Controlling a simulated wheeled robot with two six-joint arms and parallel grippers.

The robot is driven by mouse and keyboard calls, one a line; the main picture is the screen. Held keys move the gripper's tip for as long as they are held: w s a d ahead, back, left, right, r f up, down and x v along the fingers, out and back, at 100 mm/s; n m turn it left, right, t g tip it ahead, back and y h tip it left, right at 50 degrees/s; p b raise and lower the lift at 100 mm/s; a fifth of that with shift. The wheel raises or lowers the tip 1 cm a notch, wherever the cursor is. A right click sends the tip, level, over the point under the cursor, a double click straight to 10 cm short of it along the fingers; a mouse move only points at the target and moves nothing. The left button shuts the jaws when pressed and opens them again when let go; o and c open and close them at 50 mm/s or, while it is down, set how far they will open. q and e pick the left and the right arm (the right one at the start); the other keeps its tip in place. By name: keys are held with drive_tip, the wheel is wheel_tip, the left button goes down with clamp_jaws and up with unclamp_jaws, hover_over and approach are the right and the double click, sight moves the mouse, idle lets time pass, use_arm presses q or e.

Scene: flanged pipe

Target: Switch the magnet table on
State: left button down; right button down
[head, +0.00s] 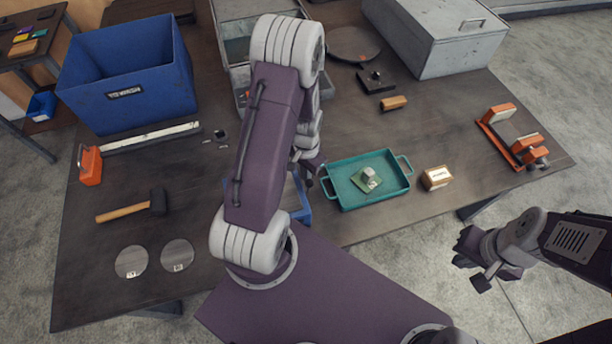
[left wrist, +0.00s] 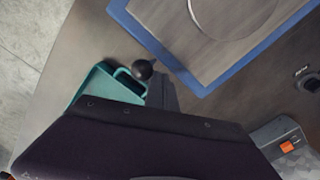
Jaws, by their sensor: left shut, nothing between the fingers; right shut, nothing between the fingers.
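A grey plate with a blue border (left wrist: 150,38) and a round outline on it fills the top of the left wrist view; it seems to be the magnet table. In the head view my left arm hides most of it, leaving a blue edge (head: 303,207). A black ball knob (left wrist: 143,69) shows beside the blue border. My left gripper (left wrist: 162,90) is shut and empty, its tip close to the knob; I cannot tell if they touch. It also shows in the head view (head: 312,174). My right gripper (head: 474,262) is shut and empty, off the table's front right edge.
A teal tray (head: 344,198) holding a small part stands just right of my left gripper; a small box (head: 436,178) is beyond it. A hammer (head: 131,206), two discs and a blue bin (head: 130,80) are left.

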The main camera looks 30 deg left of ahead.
use_arm(q)
drive_tip(key=shift+s+d, duration=0.85)
drive_tip(key=shift+d, duration=0.2)
wheel_tip(320, 180, up, 9)
drive_tip(key=w+a+p, duration=0.1)
drive_tip(key=p, duration=0.7)
drive_tip(key=shift+a+p, duration=0.3)
drive_tip(key=shift+w+d+f, duration=0.1)
drive_tip(key=shift+w, duration=0.1)
drive_tip(key=w+d+r+m+t+b, duration=0.25)
drive_tip(key=w+d+r, duration=0.2)
drive_tip(key=r, duration=0.25)
drive_tip(key=s+d+r+n, duration=0.1)
drive_tip(key=s+d+n, duration=0.1)
drive_tip(key=s, duration=0.3)
drive_tip(key=s+d+r+n+g+b, duration=0.1)
drive_tip(key=s+d+r+n, duration=0.1)
drive_tip(key=s, duration=0.3)
drive_tip(key=shift+n, duration=0.35)
